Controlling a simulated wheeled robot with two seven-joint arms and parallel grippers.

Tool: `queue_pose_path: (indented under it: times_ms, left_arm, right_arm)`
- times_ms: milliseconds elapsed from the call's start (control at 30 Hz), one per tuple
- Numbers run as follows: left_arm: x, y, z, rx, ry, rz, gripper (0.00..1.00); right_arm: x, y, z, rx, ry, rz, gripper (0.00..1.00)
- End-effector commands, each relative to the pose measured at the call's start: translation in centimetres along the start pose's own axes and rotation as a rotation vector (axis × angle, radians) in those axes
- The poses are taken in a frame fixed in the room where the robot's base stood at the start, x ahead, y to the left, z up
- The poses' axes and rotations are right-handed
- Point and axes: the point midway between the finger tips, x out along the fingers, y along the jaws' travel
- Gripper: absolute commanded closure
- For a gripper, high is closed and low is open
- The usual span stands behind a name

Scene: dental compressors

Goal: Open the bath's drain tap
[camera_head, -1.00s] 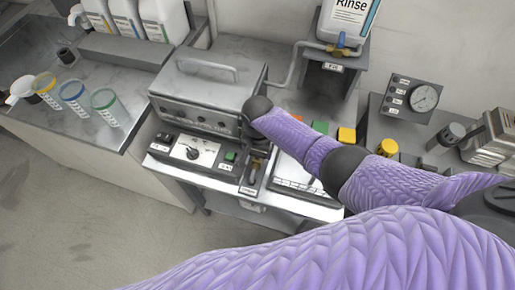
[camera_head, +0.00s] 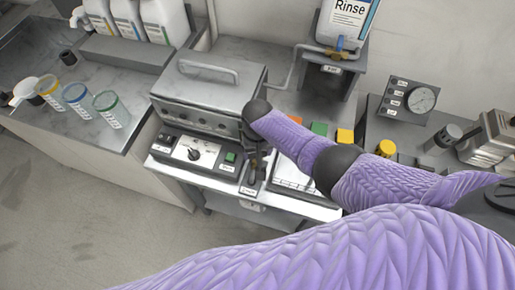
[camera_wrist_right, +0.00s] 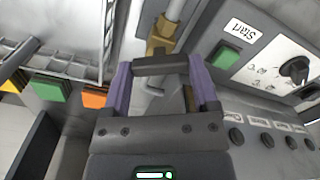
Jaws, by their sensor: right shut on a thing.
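The bath (camera_head: 205,90) is a grey metal box with a closed, handled lid, left of centre in the head view. Its front panel (camera_head: 195,150) has a dial and a green button. The drain tap shows in the right wrist view as a brass fitting (camera_wrist_right: 161,34) with a dark bar-like handle (camera_wrist_right: 160,66) across it. My right gripper (camera_wrist_right: 162,82) has its two purple fingers at the ends of this bar and is shut on it. In the head view my right gripper (camera_head: 254,165) is at the bath's front right corner, mostly hidden by my arm. My left gripper is out of view.
Right of the bath, green (camera_head: 319,129) and yellow (camera_head: 345,136) blocks stand behind a tray (camera_head: 292,178). A Rinse container (camera_head: 346,20) stands on a raised shelf behind. Coloured-rim cups (camera_head: 75,94) stand on the left counter. A pressure gauge (camera_head: 421,99) is at right.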

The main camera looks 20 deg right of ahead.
Motion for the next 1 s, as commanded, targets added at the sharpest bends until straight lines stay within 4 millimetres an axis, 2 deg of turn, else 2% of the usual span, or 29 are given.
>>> queue_pose_path:
  times_ms: [567,1000]
  left_arm:
    - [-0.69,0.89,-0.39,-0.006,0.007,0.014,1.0]
    - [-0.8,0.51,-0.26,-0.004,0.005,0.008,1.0]
  right_arm:
    - [0.02,-0.02,0.04,-0.544,-0.001,-0.001,0.82]
    - [0.06,-0.02,0.04,-0.907,0.0,-0.001,0.82]
